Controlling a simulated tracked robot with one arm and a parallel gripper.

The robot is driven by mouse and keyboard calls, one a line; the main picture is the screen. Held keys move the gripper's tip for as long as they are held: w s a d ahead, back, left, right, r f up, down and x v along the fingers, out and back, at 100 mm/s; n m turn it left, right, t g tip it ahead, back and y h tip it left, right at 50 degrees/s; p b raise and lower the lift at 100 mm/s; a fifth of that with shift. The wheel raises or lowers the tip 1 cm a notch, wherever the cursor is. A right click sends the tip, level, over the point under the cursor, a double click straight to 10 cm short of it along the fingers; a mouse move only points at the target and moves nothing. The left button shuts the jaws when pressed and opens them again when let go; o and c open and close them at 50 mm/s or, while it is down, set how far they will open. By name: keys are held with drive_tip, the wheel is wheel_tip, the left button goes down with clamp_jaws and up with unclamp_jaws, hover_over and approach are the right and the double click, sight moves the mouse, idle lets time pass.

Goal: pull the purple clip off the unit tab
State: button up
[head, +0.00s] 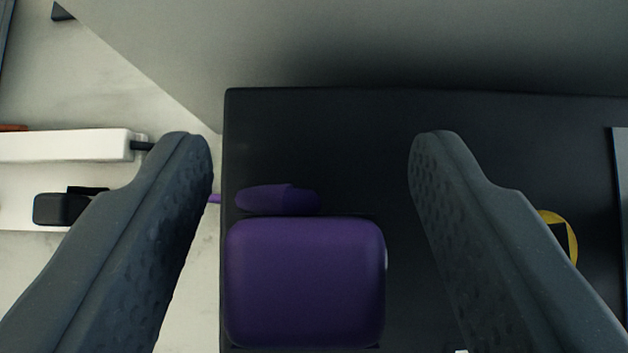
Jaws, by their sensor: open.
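The purple clip (305,283) shows as a rounded block in the lower middle of the head view. A smaller, darker purple rounded piece (277,199) lies just above it in the picture; I cannot tell whether it is part of the clip. The black unit (340,135) lies behind them; the tab itself cannot be made out. My gripper (311,165) is open and empty, with one dark finger to the left of the clip and one to the right. The clip is nearer the left finger, and neither finger visibly touches it.
A grey wall or panel (400,40) runs along the top. At the left, a white bar (65,146) and a small black block (62,209) lie over a pale floor. A yellow ring-like mark (566,236) shows partly behind the right finger. A grey edge (621,200) stands far right.

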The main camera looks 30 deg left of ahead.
drive_tip(key=shift+w+a+f, duration=0.1)
drive_tip(key=shift+w+f, duration=0.15)
drive_tip(key=shift+f, duration=0.05)
drive_tip(key=c, duration=1)
drive_tip(key=shift+c, duration=0.2)
drive_tip(key=shift+s+r, duration=0.15)
drive_tip(key=shift+r, duration=0.6)
drive_tip(key=shift+r+p, duration=0.8)
drive_tip(key=shift+r, duration=0.9)
